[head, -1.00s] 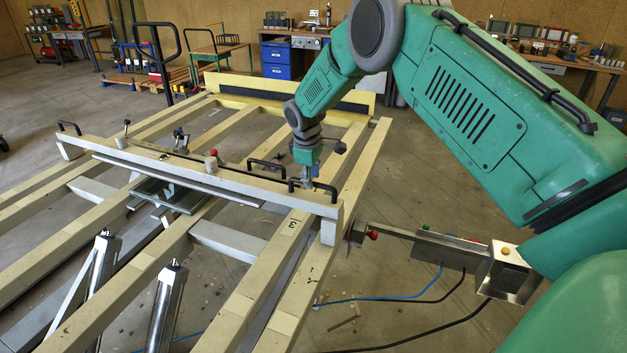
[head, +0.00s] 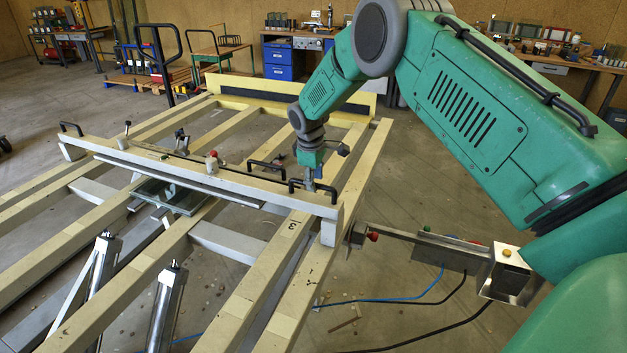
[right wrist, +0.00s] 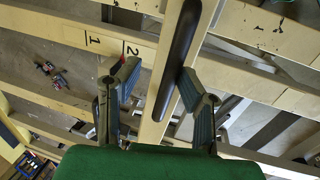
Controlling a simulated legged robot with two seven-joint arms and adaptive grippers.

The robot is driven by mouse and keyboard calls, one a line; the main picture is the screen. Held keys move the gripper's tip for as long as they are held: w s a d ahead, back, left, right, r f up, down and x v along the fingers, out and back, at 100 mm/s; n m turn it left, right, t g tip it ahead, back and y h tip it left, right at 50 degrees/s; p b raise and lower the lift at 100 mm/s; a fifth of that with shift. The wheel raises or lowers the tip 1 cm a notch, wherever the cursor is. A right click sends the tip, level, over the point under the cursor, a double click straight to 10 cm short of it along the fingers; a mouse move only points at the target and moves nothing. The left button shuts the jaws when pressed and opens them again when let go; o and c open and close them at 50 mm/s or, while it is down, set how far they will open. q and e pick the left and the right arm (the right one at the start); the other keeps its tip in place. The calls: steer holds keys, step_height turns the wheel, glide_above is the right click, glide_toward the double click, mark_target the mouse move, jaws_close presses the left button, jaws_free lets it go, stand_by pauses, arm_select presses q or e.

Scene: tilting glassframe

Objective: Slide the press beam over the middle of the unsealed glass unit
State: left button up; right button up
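The press beam (head: 240,183) is a long pale bar lying across the tilting frame, with black bow handles along its top and a red knob near its middle. The glass unit (head: 172,196) is a dark greenish pane lying on the slats, partly hidden under the beam's left half. My right gripper (head: 309,183) is at the beam's right end, by the black end handle (head: 323,187). In the right wrist view, my right gripper (right wrist: 160,75) has its fingers apart. A black handle (right wrist: 178,60) lies between them, nearer the right finger. My left gripper is out of view.
The frame's cream slats (head: 268,265) run lengthwise with open gaps between them. Two metal cylinders (head: 167,305) stand at the front left. A metal arm with a red knob (head: 373,236) sticks out at the frame's right. Workbenches stand at the back.

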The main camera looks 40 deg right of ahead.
steer(key=v, duration=1.2)
steer(key=shift+w+f, duration=0.1)
steer(key=shift+f, duration=0.05)
steer(key=shift+d, duration=0.2)
steer(key=shift+a, duration=0.1)
